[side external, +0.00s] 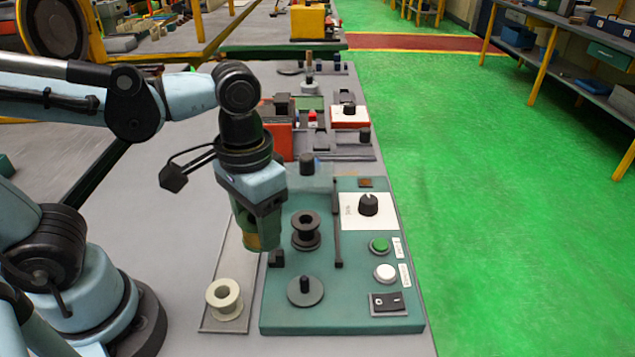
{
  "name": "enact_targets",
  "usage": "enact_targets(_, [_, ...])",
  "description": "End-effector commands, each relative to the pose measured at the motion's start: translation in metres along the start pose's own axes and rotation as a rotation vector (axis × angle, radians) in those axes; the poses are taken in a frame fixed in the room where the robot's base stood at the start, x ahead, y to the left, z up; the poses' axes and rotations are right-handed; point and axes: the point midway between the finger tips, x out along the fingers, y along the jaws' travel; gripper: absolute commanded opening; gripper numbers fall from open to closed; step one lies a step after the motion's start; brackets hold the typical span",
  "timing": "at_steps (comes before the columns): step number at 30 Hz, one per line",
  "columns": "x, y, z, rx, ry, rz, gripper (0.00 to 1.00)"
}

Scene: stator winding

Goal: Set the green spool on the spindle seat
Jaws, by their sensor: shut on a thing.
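My gripper (258,212) points down over the left edge of the teal board. It is shut on the green spool (267,241), which shows just below the jaws with a brownish band on its left side. The fingertips are mostly hidden by the spool and the gripper body. The spindle seat (305,291) is a dark disc with a short upright peg at the board's front left. It looks empty. The spool is behind and to the left of the seat, apart from it.
A black spool (305,230) stands upright on the teal board (345,318). A cream spool (224,299) stands on a grey strip at the left. A thin dark post (337,225), a black knob (368,204), green and white buttons and a rocker switch (388,302) line the board's right.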

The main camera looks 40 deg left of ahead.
Motion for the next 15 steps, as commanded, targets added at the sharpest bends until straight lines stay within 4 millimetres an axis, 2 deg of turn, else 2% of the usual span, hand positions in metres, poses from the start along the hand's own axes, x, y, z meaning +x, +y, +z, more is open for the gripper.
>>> enact_targets(3, [-0.005,0.025,-0.012,0.008,0.000,0.000,0.24])
enact_targets(9, [-0.008,0.058,-0.023,0.005,0.000,-0.001,0.24])
enact_targets(15, [-0.003,0.068,-0.026,0.001,0.000,-0.001,0.24])
